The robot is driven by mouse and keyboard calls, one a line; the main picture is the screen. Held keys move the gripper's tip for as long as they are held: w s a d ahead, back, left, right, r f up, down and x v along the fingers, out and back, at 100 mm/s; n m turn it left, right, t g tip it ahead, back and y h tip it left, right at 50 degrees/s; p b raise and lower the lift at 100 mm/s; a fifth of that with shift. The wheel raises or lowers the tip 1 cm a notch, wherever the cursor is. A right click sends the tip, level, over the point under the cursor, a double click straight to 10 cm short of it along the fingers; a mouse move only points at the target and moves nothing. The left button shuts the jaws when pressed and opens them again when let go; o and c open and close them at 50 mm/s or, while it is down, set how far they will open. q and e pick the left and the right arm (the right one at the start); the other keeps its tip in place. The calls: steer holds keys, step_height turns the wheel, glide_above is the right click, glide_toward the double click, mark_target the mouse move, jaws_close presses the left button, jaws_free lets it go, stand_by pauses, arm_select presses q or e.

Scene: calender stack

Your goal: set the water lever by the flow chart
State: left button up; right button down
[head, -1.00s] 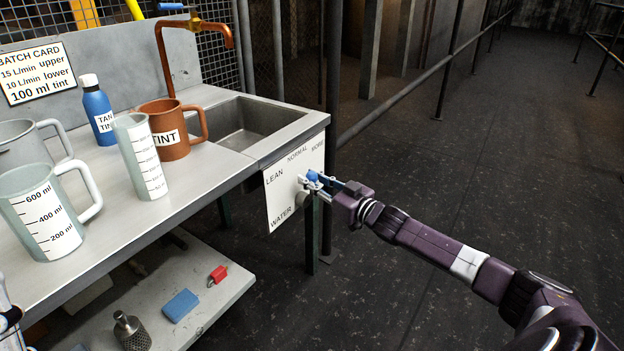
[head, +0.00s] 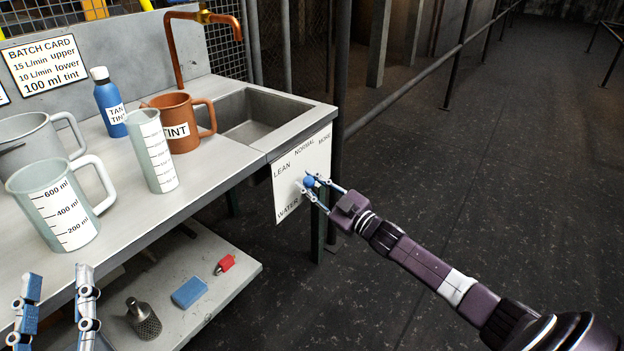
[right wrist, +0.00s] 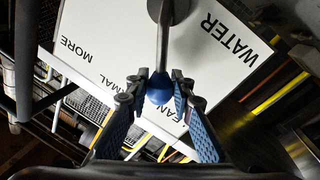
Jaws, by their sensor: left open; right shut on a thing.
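The water lever's blue knob (head: 309,182) stands out in front of a white panel (head: 288,200) marked LEAN, NORMAL, MORE and WATER, on the sink's front. My right gripper (head: 311,184) is shut on the knob. In the right wrist view the knob (right wrist: 159,91) sits between the finger pads, and the grey lever rod (right wrist: 164,45) runs to its hub near WATER. The rod points between LEAN and NORMAL, seemingly nearer LEAN; fingers partly cover both words. My left gripper (head: 57,285) is open and empty at the lower left. No flow chart is readable; a sign's edge (head: 3,94) shows at far left.
A batch card (head: 44,64) hangs behind the counter. The lower shelf holds small items. The floor right of the sink is clear.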

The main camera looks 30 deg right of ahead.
steer(key=shift+s+a+f+n, duration=0.1)
steer(key=shift+a+f+n, duration=0.1)
steer(key=shift+n, duration=0.1)
steer(key=c, duration=1.7)
jaws_free()
steer(key=shift+r, duration=0.1)
steer(key=shift+o, duration=0.2)
steer(key=v, duration=1.2)
